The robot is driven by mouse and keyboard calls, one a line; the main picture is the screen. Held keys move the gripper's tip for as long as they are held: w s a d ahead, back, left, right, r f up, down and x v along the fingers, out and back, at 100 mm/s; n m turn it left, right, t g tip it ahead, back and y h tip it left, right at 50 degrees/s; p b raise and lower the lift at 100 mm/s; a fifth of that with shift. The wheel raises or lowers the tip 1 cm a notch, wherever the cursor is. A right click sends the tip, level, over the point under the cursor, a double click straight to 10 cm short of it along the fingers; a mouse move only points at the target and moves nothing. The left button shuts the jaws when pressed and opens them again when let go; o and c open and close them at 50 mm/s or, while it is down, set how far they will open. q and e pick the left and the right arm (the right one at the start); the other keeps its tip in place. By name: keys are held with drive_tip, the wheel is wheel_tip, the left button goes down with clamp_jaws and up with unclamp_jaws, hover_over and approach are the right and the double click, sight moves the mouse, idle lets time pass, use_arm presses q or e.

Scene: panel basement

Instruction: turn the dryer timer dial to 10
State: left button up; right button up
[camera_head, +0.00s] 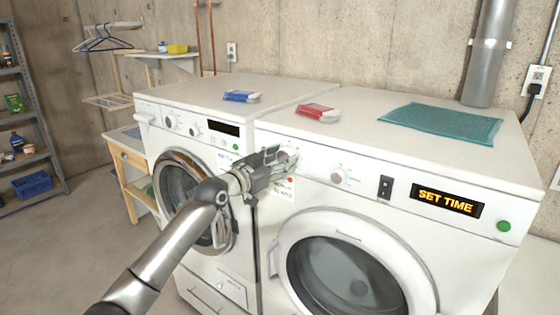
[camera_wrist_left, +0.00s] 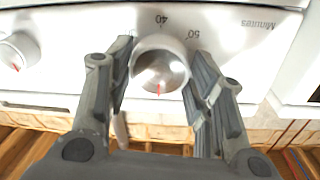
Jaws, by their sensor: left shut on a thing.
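The dryer is the right-hand white machine (camera_head: 400,205), with a lit "SET TIME" display (camera_head: 447,201). My left gripper (camera_head: 282,161) is at the left end of its control panel and largely hides the timer dial in the head view. In the left wrist view the round white dial (camera_wrist_left: 160,66) sits between the two fingers, which are shut on its sides. Its red mark points down in that upside-down picture. The printed 40 and 50 show above the dial; the other numbers are hidden or out of view. My right gripper is not in view.
A second knob (camera_head: 337,169) is beside the dial, then a black switch (camera_head: 385,186) and a green button (camera_head: 503,226). A washer (camera_head: 190,150) stands left.

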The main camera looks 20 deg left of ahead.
use_arm(q)
drive_tip(key=shift+m+b, duration=0.7)
drive_tip(key=shift+m, duration=1.1)
drive_tip(key=shift+r+m, duration=0.2)
drive_tip(key=shift+m, duration=0.9)
drive_tip(key=shift+m+g+p, duration=0.3)
drive_tip(key=shift+m+p, duration=0.25)
drive_tip(key=shift+m, duration=0.65)
drive_tip(key=shift+f, duration=0.1)
drive_tip(key=o, duration=1)
drive_tip(key=shift+o, duration=0.2)
